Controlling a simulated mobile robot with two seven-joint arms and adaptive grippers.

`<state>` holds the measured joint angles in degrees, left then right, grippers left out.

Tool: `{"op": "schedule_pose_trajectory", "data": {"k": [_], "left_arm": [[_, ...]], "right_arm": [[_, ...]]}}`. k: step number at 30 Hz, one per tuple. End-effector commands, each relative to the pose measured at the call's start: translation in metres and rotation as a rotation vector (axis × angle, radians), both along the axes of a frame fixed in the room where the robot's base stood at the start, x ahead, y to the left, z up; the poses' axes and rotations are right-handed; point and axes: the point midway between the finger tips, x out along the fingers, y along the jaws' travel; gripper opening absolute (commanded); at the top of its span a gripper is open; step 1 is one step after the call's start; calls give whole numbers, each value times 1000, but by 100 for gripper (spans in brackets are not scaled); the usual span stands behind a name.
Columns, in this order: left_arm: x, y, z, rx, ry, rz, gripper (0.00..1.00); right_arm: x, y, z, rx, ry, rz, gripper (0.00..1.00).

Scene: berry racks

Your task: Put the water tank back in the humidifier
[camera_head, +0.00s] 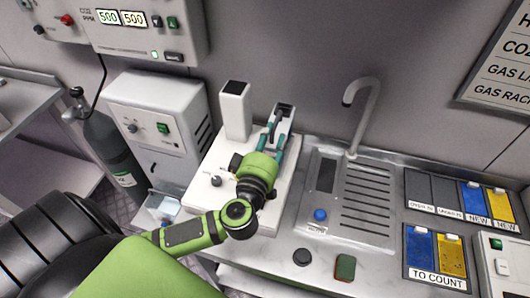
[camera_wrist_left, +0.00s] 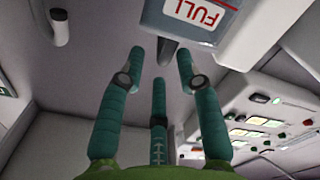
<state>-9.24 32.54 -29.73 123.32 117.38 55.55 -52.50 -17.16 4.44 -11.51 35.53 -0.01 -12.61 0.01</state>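A white humidifier-like unit (camera_head: 207,188) with knobs stands on the counter, with a white block (camera_head: 235,112) rising from its back. Beside that block is a pale upright tank (camera_head: 285,112) with a dark top. In the left wrist view, a pale box with a red FULL label (camera_wrist_left: 200,14) is at the top, probably the same tank. My left gripper (camera_head: 272,138) is at the tank's near side. Its teal fingers (camera_wrist_left: 160,52) are spread, with a grey part by their tips; contact cannot be told. My arm hides part of the unit. My right gripper is out of view.
A sink (camera_head: 325,215) with a bent tap (camera_head: 362,95) is to the right. Blue and yellow trays (camera_head: 436,255) lie further right. A white control box (camera_head: 160,118) and a dark gas cylinder (camera_head: 110,145) are left. A small translucent container (camera_head: 160,210) is at lower left.

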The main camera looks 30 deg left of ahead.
Motion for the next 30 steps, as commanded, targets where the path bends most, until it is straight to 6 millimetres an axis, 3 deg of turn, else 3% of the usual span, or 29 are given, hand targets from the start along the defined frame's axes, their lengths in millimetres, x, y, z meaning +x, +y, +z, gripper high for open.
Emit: {"op": "schedule_pose_trajectory", "data": {"k": [3,10,26,30], "left_arm": [[-25,-7,-3,-1,2,-1,34],[-51,-14,-1,0,0,0,34],[-55,-15,1,1,-3,-1,34],[-53,-24,12,5,-49,-44,34]], "right_arm": [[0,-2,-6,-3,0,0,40],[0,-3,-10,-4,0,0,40],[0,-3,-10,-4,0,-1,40],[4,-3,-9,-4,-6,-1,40]]}}
